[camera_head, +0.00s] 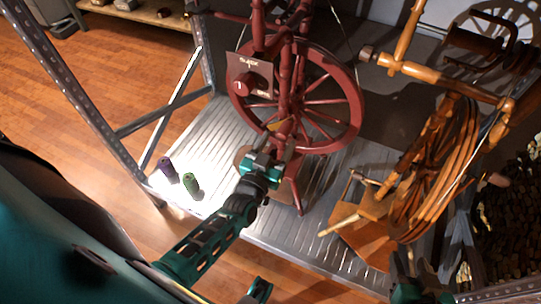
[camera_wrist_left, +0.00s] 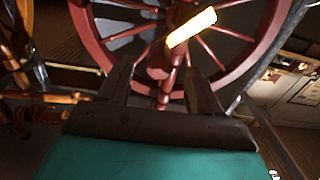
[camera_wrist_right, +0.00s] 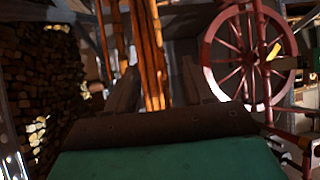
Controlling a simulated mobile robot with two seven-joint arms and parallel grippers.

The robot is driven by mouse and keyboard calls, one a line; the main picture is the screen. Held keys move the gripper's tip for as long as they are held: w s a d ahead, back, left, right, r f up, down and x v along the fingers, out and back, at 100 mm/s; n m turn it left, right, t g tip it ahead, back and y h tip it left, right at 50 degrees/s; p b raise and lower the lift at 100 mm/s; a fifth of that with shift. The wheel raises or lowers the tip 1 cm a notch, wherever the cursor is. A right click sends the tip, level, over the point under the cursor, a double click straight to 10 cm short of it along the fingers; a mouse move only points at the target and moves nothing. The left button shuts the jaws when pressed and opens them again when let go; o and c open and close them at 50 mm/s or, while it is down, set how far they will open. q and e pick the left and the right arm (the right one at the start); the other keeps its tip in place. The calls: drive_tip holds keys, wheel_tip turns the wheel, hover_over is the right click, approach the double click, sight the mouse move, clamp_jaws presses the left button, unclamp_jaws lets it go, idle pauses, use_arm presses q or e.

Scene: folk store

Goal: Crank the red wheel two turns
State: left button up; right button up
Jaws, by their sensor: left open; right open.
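The red wheel (camera_head: 352,100) is a dark red spoked wheel on a red spinning wheel frame, upright on a metal shelf. It fills the top of the left wrist view (camera_wrist_left: 270,40) and stands at the right in the right wrist view (camera_wrist_right: 209,50). A yellow piece (camera_wrist_left: 191,27) lies across its spokes near the hub; it also shows in the head view (camera_head: 276,124). My left gripper (camera_head: 272,148) is open in front of the wheel's lower part, its fingers apart below the yellow piece with nothing clearly between them. My right gripper (camera_head: 418,278) is open and empty at the lower right.
A wooden spinning wheel (camera_head: 440,170) stands right of the red one, close to my right gripper. A purple spool (camera_head: 167,167) and a green spool (camera_head: 190,184) stand on the ribbed shelf (camera_head: 225,135) at left. A metal post (camera_head: 85,95) bounds the left side.

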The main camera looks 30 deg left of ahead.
sight(281, 138)
use_arm(q)
drive_tip(key=w+b, duration=0.1)
drive_tip(key=w, duration=0.3)
drive_tip(key=shift+w+a+f+b, duration=0.1)
drive_tip(key=shift+w+b, duration=0.05)
drive_tip(key=shift+b, duration=0.25)
drive_tip(key=shift+w, duration=0.15)
drive_tip(key=shift+c, duration=0.3)
drive_tip(key=c, duration=1)
